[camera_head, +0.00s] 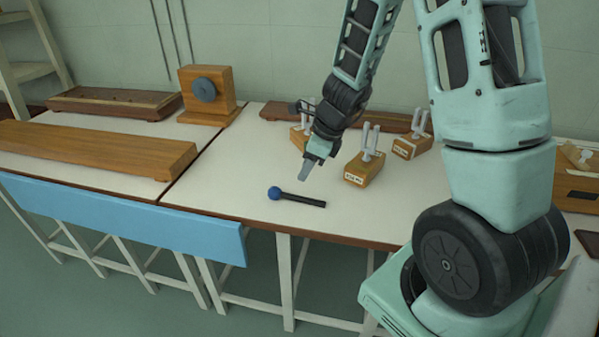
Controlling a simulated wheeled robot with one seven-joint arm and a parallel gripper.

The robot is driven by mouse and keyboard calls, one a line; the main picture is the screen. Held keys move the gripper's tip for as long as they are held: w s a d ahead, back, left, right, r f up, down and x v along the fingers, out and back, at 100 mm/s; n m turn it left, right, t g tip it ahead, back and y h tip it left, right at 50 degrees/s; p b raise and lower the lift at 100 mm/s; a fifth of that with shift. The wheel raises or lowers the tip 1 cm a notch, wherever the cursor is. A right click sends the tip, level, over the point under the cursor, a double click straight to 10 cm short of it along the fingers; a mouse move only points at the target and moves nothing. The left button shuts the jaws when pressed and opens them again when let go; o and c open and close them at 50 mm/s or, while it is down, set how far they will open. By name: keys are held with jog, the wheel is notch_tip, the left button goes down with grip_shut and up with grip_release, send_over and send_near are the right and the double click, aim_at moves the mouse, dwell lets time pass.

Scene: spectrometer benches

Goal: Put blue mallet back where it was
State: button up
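The blue mallet (296,198) lies flat on the white benchtop near its front edge. Its round blue head is at the left and its dark handle points right. My gripper (303,175) hangs tilted, tip down, a little behind the mallet's handle in the picture. It appears apart from the mallet, and no held object shows. I see the fingers edge-on, so I cannot tell whether they are open or shut.
Tuning forks on wooden boxes stand close right of my gripper (364,168), farther right (412,146) and partly hidden behind it (299,137). A long wooden box (90,149) and a wooden block with a dark disc (207,93) stand left. A blue panel (130,218) hangs in front.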

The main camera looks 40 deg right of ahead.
jog(key=s+a+r+n+g+y, duration=0.1)
jog(key=s+a+r+n, duration=0.2)
jog(key=a+n, duration=0.45)
jog(key=s+a+r+n+g, duration=0.1)
jog(key=s+a+r+n, duration=0.25)
jog(key=a+n, duration=0.45)
jog(key=s+a+r+n+h, duration=0.1)
jog(key=s+a+n, duration=0.4)
jog(key=n, duration=0.5)
jog(key=s+a+r+n+g+h, duration=0.1)
jog(key=s+a+n, duration=0.4)
jog(key=s+n, duration=0.5)
jog(key=shift+s+a+r+n+g+h, duration=0.3)
jog(key=shift+r+h, duration=0.2)
jog(key=shift+r, duration=0.35)
jog(key=shift+d, duration=0.1)
